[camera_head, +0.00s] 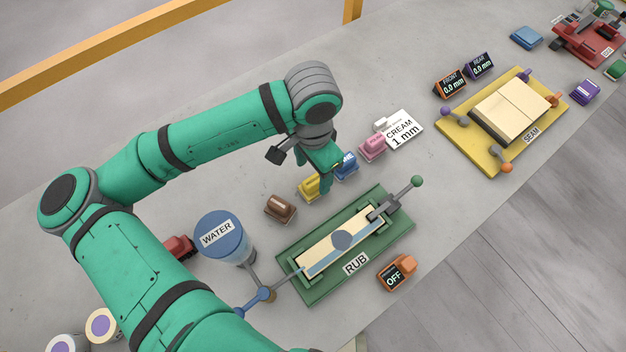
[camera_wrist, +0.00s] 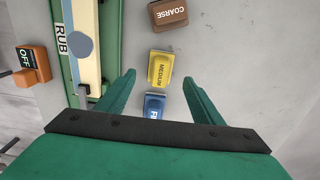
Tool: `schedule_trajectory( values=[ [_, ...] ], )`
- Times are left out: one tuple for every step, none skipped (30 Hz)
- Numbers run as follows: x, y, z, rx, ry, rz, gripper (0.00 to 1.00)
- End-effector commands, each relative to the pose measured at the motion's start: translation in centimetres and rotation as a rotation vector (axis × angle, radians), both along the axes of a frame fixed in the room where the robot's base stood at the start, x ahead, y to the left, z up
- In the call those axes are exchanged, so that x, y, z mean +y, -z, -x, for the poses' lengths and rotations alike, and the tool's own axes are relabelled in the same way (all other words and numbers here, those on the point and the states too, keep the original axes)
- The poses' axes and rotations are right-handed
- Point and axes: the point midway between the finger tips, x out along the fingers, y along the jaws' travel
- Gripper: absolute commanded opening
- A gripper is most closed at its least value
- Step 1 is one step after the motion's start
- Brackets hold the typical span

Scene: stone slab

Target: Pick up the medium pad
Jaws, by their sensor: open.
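The medium pad is a yellow block marked MEDIUM; it sits on the slab just behind the green RUB fixture, partly hidden by my gripper in the head view (camera_head: 306,190). In the wrist view the medium pad (camera_wrist: 160,66) shows ahead, in line with the gap between the fingertips. My gripper (camera_head: 325,178) points down beside and over the pad's right end. In the wrist view its two green fingers (camera_wrist: 159,76) are spread wide with nothing held. I cannot tell exactly how high the fingertips are above the pad.
A brown COARSE pad (camera_head: 280,208) and a blue pad (camera_head: 347,166) flank the medium pad closely. A pink pad (camera_head: 372,148) and a CREAM card (camera_head: 404,132) stand farther right. The RUB fixture (camera_head: 391,241) is in front; the WATER container (camera_head: 222,238) is left.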

Motion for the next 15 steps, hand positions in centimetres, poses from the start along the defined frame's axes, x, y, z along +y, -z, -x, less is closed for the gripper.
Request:
schedule_trajectory(
  values=[
    [0.0,0.6,0.0,0.000,-0.001,0.000,0.61],
    [0.0,0.8,0.0,0.001,0.000,-0.001,0.61],
    [0.0,1.1,0.0,0.001,0.000,-0.001,0.61],
    [0.0,1.2,0.0,0.000,0.000,-0.001,0.61],
    [0.0,1.3,0.0,0.000,0.001,-0.001,0.61],
    [0.0,1.5,0.0,-0.001,0.001,-0.001,0.61],
    [0.0,1.7,0.0,-0.001,0.001,-0.001,0.61],
    [0.0,2.0,-0.1,0.000,0.000,-0.001,0.61],
    [0.0,2.5,-0.1,0.001,0.000,-0.001,0.61],
    [0.0,2.9,-0.1,0.001,0.000,-0.002,0.61],
    [0.0,3.3,-0.1,0.001,0.000,-0.002,0.61],
    [0.0,3.9,-0.2,0.001,-0.001,-0.001,0.61],
    [0.0,4.4,-0.2,0.001,-0.001,-0.002,0.61],
    [0.0,4.8,-0.2,0.001,-0.001,-0.002,0.61],
    [0.0,5.3,-0.2,0.001,-0.002,-0.001,0.61]
  ],
)
